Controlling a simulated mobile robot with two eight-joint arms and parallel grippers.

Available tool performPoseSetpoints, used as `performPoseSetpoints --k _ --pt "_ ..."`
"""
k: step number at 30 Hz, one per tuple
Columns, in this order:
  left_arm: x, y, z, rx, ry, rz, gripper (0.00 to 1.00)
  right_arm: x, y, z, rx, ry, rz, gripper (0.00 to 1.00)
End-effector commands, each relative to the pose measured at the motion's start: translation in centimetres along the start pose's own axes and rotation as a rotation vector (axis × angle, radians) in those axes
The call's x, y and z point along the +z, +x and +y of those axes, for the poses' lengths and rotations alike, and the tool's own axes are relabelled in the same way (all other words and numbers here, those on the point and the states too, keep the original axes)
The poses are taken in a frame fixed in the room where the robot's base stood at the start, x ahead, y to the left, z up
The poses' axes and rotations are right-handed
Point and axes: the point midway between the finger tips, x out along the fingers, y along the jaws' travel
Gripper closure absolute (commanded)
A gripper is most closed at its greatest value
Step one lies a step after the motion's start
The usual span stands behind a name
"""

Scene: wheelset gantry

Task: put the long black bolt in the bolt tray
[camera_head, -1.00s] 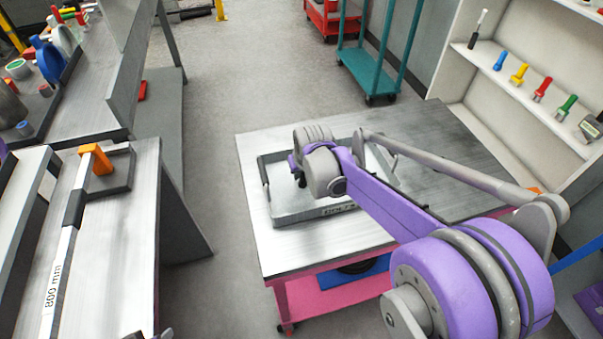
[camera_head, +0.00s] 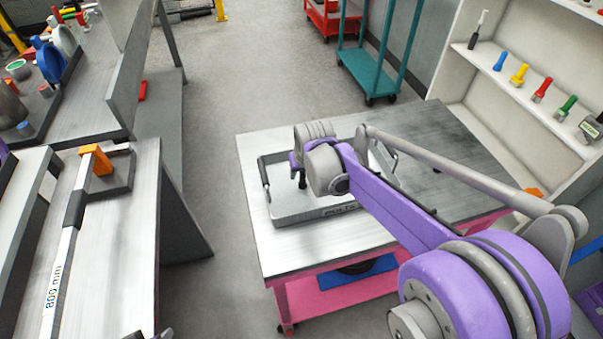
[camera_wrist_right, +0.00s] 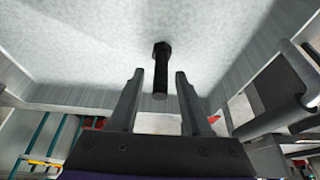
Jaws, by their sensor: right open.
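The grey bolt tray (camera_head: 300,216), with lettering on its front wall, stands on a metal-topped cart. My right gripper (camera_head: 301,180) points down over the tray, partly hidden by my wrist. In the right wrist view its two fingers (camera_wrist_right: 156,100) are apart. The long black bolt (camera_wrist_right: 161,72) shows between and beyond the fingertips, against the pale tray floor, with its hex head at the far end. Gaps show on both sides of it, and neither finger grips it. I cannot tell whether it rests on the floor. My left gripper is not in view.
The pink cart's metal top (camera_head: 455,150) is mostly clear right of the tray. A white shelf (camera_head: 520,95) with coloured tools stands at the right. A bench with a long 800 mm tool (camera_head: 65,240) is at the left. A teal trolley (camera_head: 370,70) stands behind.

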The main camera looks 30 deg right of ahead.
Motion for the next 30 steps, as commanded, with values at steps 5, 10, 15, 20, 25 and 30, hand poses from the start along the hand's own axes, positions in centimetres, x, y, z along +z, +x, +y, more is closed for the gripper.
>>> performPoseSetpoints --k 5,10,15,20,25,30 --pt "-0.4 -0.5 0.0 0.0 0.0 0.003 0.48 0.0 -4.1 0.0 0.0 0.0 0.0 0.52" --pt "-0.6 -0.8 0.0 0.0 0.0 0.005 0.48 0.0 -7.5 0.0 0.0 0.0 0.0 0.52" --pt "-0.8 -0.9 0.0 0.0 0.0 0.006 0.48 0.0 -9.6 0.0 0.0 0.0 0.0 0.52" --pt "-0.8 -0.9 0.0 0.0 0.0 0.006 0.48 1.5 -10.5 -0.6 -0.007 -0.015 0.004 0.52" --pt "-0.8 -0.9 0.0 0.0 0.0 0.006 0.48 8.3 -10.6 -2.9 -0.038 -0.083 0.025 0.52" --pt "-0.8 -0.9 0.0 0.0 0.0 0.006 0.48 16.2 -9.7 -4.5 -0.072 -0.159 0.049 0.52"
